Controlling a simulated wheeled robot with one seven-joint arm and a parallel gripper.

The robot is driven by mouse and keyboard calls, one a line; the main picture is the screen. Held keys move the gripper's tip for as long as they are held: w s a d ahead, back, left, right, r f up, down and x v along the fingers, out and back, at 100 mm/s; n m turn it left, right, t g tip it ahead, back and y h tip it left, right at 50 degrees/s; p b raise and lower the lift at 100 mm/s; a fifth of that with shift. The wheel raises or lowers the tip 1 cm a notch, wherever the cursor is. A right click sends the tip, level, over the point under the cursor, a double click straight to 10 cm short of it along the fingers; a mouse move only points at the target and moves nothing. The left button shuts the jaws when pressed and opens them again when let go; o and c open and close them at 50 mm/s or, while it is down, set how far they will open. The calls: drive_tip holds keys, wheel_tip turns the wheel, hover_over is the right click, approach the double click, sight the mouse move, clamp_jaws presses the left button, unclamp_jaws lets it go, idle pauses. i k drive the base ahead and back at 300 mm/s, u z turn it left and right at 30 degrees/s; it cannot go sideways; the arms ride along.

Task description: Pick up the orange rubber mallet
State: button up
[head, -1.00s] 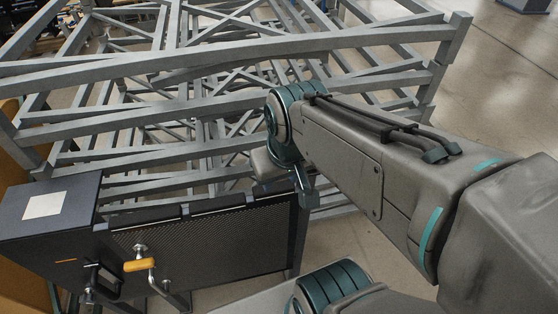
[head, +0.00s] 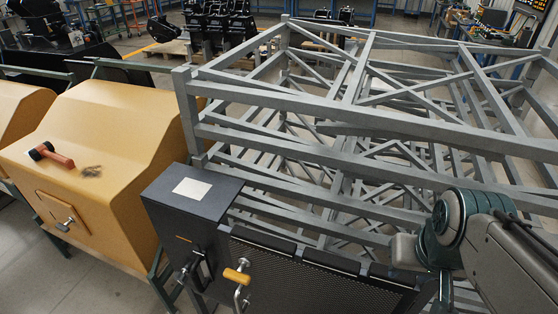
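A mallet (head: 52,155) with an orange-red handle and a black head lies on the sloping top of a yellow cabinet (head: 115,115) at the left of the head view. My arm is at the lower right, far from the mallet, with the grey lattice frame and a dark box between them. My gripper's fingers are not clearly visible in this view.
A small dark brownish item (head: 91,171) lies just right of the mallet. A dark box (head: 165,215) with a white label and a mesh panel (head: 310,280) with a yellow-handled lever (head: 237,276) stand in front. A large grey metal frame (head: 330,105) fills the middle and right.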

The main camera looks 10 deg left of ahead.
sight(46, 149)
drive_tip(key=u, duration=2.7)
drive_tip(key=k, duration=0.65)
drive_tip(key=u, duration=0.7)
drive_tip(key=i, duration=2.85)
drive_tip(key=z, duration=0.55)
drive_tip(key=i, duration=1.35)
drive_tip(key=z, duration=1.85)
drive_tip(key=i, duration=0.85)
drive_tip(key=z, duration=0.65)
